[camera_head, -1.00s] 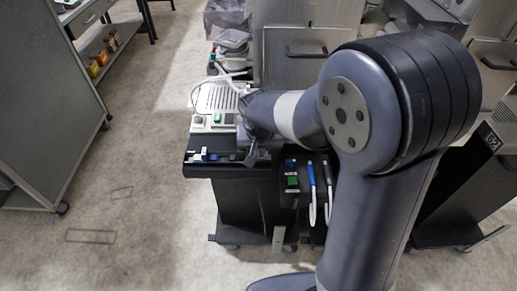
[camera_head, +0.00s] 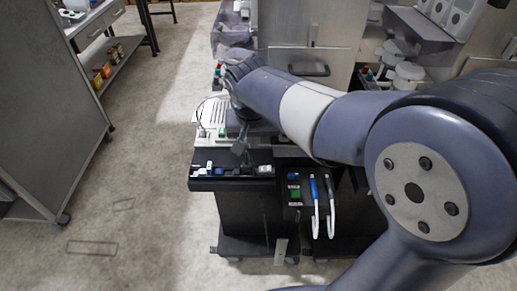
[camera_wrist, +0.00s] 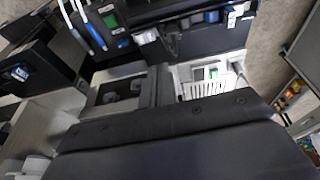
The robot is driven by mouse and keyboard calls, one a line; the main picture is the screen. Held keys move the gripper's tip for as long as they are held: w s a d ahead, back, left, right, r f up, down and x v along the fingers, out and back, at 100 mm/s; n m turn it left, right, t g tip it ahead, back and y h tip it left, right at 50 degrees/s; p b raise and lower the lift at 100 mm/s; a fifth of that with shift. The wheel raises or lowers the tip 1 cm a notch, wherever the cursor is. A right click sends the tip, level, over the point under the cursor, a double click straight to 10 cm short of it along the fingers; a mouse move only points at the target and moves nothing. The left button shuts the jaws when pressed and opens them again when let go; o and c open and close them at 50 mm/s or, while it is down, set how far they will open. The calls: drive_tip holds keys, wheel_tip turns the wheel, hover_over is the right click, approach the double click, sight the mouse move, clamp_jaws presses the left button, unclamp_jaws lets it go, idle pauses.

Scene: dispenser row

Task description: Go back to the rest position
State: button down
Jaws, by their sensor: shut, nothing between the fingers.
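My gripper (camera_head: 240,146) is at the end of my arm in the camera_head view. It hangs over the back part of a black-topped stand (camera_head: 222,184), small and dark against it. It looks shut, and nothing shows between its fingers. My arm reaches in from the right and hides part of the stand and what is behind it. A large dark part of my own arm fills the lower part of the camera_wrist view.
A white ribbed unit (camera_head: 208,112) sits behind the black top. A blue handle (camera_head: 314,188) and a white handle (camera_head: 329,188) hang at the stand's right, beside a green button (camera_head: 295,194). A grey cabinet (camera_head: 45,110) stands left. Floor between is clear.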

drive_tip(key=shift+s+a+r, duration=0.15)
drive_tip(key=shift+r, duration=0.4)
drive_tip(key=x, duration=0.3)
drive_tip(key=d+x, duration=0.1)
drive_tip(key=x, duration=0.2)
drive_tip(key=d+x, duration=0.1)
drive_tip(key=x, duration=0.2)
drive_tip(key=shift+f, duration=0.25)
drive_tip(key=y+b, duration=0.1)
drive_tip(key=b, duration=0.1)
drive_tip(key=shift+d+b, duration=0.2)
drive_tip(key=shift+b, duration=0.15)
drive_tip(key=v, duration=0.6)
drive_tip(key=shift+r, duration=0.4)
drive_tip(key=shift+f, duration=0.1)
